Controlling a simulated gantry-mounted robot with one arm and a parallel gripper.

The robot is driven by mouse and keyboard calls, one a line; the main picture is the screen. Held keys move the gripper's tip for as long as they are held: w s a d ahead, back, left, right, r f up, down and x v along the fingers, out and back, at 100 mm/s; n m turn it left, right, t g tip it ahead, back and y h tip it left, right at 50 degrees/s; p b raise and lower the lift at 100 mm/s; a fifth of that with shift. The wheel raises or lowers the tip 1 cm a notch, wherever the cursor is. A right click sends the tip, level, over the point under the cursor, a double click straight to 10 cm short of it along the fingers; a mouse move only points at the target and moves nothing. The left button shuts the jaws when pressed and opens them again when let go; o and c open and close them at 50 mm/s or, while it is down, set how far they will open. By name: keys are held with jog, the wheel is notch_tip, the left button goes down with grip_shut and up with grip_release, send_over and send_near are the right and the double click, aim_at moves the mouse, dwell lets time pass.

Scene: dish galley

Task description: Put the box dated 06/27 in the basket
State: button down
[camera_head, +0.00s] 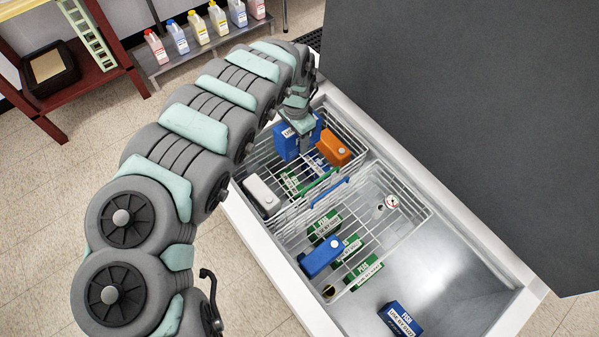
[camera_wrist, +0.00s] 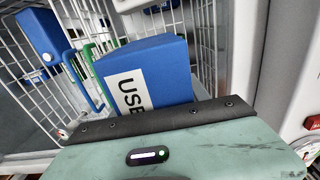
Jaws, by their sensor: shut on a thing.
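In the wrist view the blue box (camera_wrist: 150,70) stands beyond the dark jaw edge (camera_wrist: 165,120). Its white label shows "USE"; the date is hidden. The box overlaps the far wire basket (camera_head: 262,158); I cannot tell whether it is inside or above it. A near wire basket (camera_head: 425,212) adjoins that one. Blue and green handles lie between them.
An orange container (camera_head: 333,147) and a white container (camera_head: 262,194) stand at the far basket. A blue container (camera_head: 321,257) and green boxes marked PEAS (camera_head: 363,272) are around the near basket. A round gauge (camera_head: 391,202) is there too.

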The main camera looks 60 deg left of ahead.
jog(key=b, duration=0.3)
send_over(297, 176)
notch_tip(297, 176, down, 15)
jog(key=shift+d, duration=0.15)
jog(key=shift+f+b, duration=0.3)
jog(key=shift+f, duration=0.2)
jog(key=shift+f+b, duration=0.8)
jog(key=shift+f, duration=1)
jog(key=c, duration=0.6)
grip_release()
jog(key=shift+r+p, duration=2)
jog(key=shift+r, duration=4.2)
